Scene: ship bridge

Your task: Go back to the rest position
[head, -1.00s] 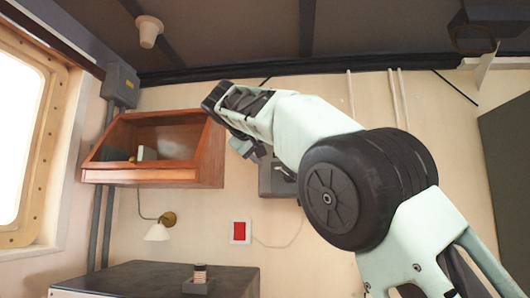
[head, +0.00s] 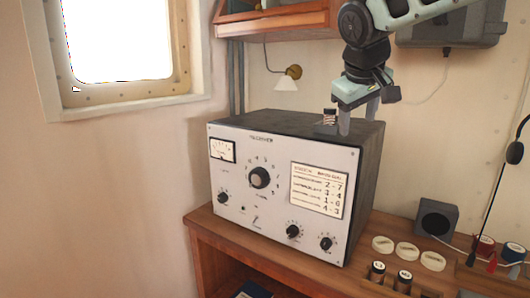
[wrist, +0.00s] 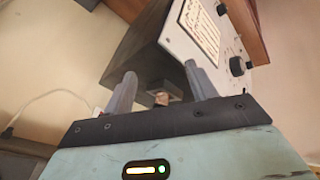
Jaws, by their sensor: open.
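My gripper (head: 358,112) shows at the top right of the head view, above the right rear part of a grey receiver box (head: 250,190). Its two grey fingers point down and stand apart. A small dark block with a light coil-like top (head: 328,118) is on top of the receiver, just left of the fingers in the picture. In the wrist view the fingers (wrist: 160,88) are spread, and the small block (wrist: 162,95) shows beyond the gap between them. I cannot tell how far off it is. Nothing is seen held.
The receiver stands on a wooden desk (head: 215,222). Several pale round discs (head: 407,250), dark cylinders (head: 377,272), a dark speaker box (head: 437,218) and a microphone stalk (head: 513,152) are at the right. A window is at the left.

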